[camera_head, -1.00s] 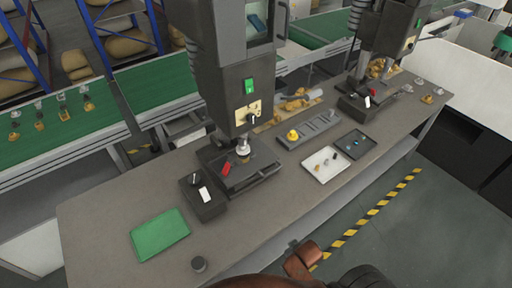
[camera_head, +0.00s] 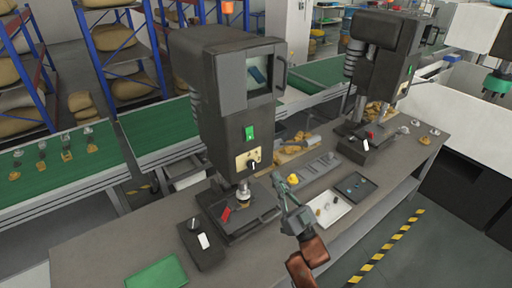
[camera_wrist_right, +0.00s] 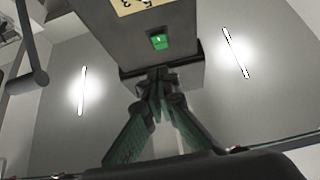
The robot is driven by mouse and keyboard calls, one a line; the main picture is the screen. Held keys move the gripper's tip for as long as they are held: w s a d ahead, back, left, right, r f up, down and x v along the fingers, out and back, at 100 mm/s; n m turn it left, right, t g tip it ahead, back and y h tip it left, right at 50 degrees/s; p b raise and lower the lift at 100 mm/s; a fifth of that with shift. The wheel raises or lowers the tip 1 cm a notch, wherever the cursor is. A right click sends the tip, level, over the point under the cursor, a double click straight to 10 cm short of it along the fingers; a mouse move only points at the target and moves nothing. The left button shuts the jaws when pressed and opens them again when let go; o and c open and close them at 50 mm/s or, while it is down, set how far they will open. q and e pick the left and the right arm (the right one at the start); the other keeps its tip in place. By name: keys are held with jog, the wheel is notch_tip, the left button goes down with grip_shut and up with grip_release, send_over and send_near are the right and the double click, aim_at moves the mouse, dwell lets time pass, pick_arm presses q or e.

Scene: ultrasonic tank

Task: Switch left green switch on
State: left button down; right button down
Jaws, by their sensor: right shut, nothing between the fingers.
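The left green switch (camera_head: 249,132) is on the front of the left dark grey machine, above a cream panel with a black knob (camera_head: 252,165). In the right wrist view the green switch (camera_wrist_right: 159,41) shows just beyond the fingertips, with the cream panel (camera_wrist_right: 128,4) at the top edge. My right gripper (camera_head: 278,180) is shut and empty, in front of the machine, lower than the switch and to its right in the head view. In the wrist view its fingertips (camera_wrist_right: 156,75) meet, apart from the switch in the picture. My left gripper is not in view.
The grey table holds a green mat (camera_head: 157,274), a black box with a white switch (camera_head: 203,241), a white tray (camera_head: 329,223) and a dark tray (camera_head: 366,191). A second machine (camera_head: 383,75) stands at the right. Green conveyors run behind.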

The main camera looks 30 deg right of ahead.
jog(key=shift+s+a+r, duration=0.1)
jog(key=shift+s+r, duration=0.1)
jog(key=shift+r, duration=0.2)
jog(key=p, duration=0.3)
send_near(250, 136)
notch_tip(250, 136, up, 4)
jog(key=w, duration=0.2)
jog(key=w+p, duration=0.1)
jog(key=w, duration=0.1)
jog(key=shift+a+f, duration=0.15)
jog(key=shift+a, duration=0.05)
jog(key=shift+w+f, duration=0.1)
jog(key=shift+w, duration=0.25)
